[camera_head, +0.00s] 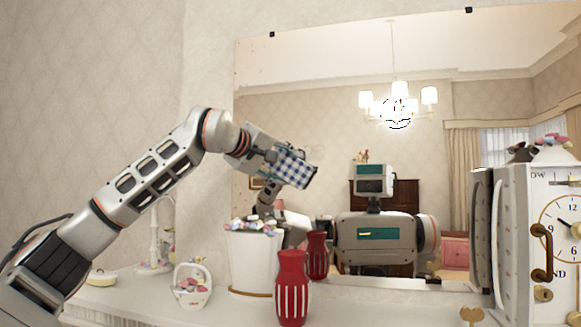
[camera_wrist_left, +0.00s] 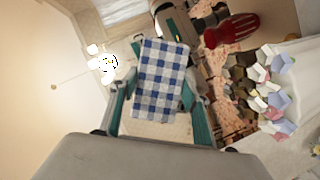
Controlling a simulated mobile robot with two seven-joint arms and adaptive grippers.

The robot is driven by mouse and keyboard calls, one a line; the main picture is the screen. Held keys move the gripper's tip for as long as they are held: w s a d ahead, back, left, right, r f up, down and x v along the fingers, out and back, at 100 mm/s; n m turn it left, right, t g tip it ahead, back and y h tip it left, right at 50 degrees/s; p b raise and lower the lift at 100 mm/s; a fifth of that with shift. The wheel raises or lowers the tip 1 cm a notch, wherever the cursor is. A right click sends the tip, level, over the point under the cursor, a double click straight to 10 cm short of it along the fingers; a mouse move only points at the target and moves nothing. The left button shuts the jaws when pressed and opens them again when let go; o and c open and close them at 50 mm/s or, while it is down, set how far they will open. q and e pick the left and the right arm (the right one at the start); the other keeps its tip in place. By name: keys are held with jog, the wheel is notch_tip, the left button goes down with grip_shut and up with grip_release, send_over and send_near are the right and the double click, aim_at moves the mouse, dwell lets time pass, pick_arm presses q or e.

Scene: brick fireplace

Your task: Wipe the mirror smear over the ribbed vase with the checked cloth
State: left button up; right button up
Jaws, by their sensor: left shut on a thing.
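The blue-and-white checked cloth (camera_head: 294,168) is held in my left gripper (camera_head: 276,158), in front of the mirror (camera_head: 340,130). In the left wrist view the cloth (camera_wrist_left: 160,80) hangs between the teal fingers and covers their tips. Whether it touches the glass I cannot tell. The red ribbed vase (camera_head: 291,290) stands upright below the gripper, with its reflection beside it in the mirror. A faint pale mark (camera_head: 314,153) shows on the glass just right of the cloth, above the vase; it may be the smear. My right gripper is not in view.
A white planter (camera_head: 255,262) with pebble-like pieces stands left of the vase, below my left arm. A small white basket (camera_head: 192,286) and a lamp stand (camera_head: 154,240) are farther left. A white clock cabinet (camera_head: 540,250) stands at the right. The mantel between vase and cabinet looks mostly clear.

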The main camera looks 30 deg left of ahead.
aim_at(272, 166)
pick_arm(q)
jog(key=shift+s+a, duration=0.25)
jog(key=shift+a, duration=0.7)
jog(key=shift+s+a, duration=0.25)
jog(key=shift+a, duration=0.7)
jog(key=shift+w+d+r, duration=0.3)
jog(key=shift+w+d, duration=0.2)
jog(key=shift+d, duration=1.45)
jog(key=shift+w+d+r, duration=0.35)
jog(key=shift+w+d, duration=0.15)
jog(key=shift+d, duration=1.5)
jog(key=shift+w+d+r, duration=0.3)
jog(key=shift+w+d, duration=0.2)
jog(key=shift+d, duration=1.45)
jog(key=s+a, duration=0.3)
jog(key=a, duration=0.8)
jog(key=shift+a, duration=0.4)
jog(key=shift+s+d+b, duration=0.25)
jog(key=shift+s+b, duration=0.05)
jog(key=shift+s, duration=0.65)
jog(key=shift+s+d+b, duration=0.25)
jog(key=shift+s+b, duration=0.05)
jog(key=shift+s, duration=0.6)
jog(key=shift+s+d+b, duration=0.25)
jog(key=shift+s+b, duration=0.05)
jog(key=shift+s, duration=0.65)
